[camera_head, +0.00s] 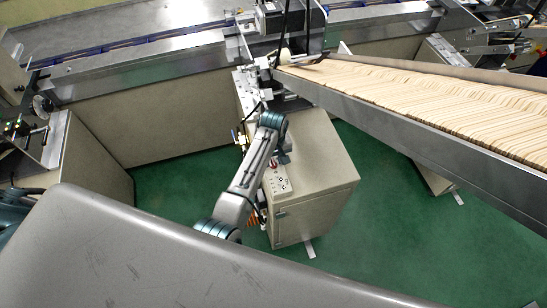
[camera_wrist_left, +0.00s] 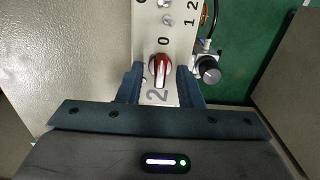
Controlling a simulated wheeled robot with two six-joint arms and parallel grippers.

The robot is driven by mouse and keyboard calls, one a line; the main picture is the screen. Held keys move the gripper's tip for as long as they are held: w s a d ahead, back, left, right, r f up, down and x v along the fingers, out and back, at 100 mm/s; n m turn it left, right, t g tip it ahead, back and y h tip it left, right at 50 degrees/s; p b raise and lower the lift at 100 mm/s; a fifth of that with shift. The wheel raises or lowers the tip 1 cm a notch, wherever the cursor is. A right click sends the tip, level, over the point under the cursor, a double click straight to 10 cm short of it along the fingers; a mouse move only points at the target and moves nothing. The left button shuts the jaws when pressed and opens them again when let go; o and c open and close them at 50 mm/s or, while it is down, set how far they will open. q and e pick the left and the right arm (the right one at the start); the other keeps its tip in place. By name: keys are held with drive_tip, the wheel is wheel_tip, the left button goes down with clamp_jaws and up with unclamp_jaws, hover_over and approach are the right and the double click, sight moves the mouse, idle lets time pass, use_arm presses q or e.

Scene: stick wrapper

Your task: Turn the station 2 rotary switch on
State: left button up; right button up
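The red rotary switch (camera_wrist_left: 159,65) sits on a pale panel strip (camera_wrist_left: 150,28) in the left wrist view. A "0" is printed above it and a large "2" below it. The white stripe on its knob runs nearly upright in the picture. My left gripper (camera_wrist_left: 160,68) is open, with one dark finger on each side of the switch. I cannot tell whether the fingers touch it. In the head view, my left arm reaches over the cabinet, and the control panel (camera_head: 278,184) shows partly beside it. My right gripper is not in view.
A black knob (camera_wrist_left: 208,69) on a metal fitting stands just right of the right finger. Small metal toggles (camera_wrist_left: 168,20) sit above the switch.

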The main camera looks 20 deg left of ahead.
use_arm(q)
clamp_jaws()
drive_tip(key=shift+n, duration=0.3)
drive_tip(key=n, duration=0.3)
drive_tip(key=shift+n, duration=0.4)
drive_tip(key=n, duration=0.9)
drive_tip(key=shift+n, duration=2)
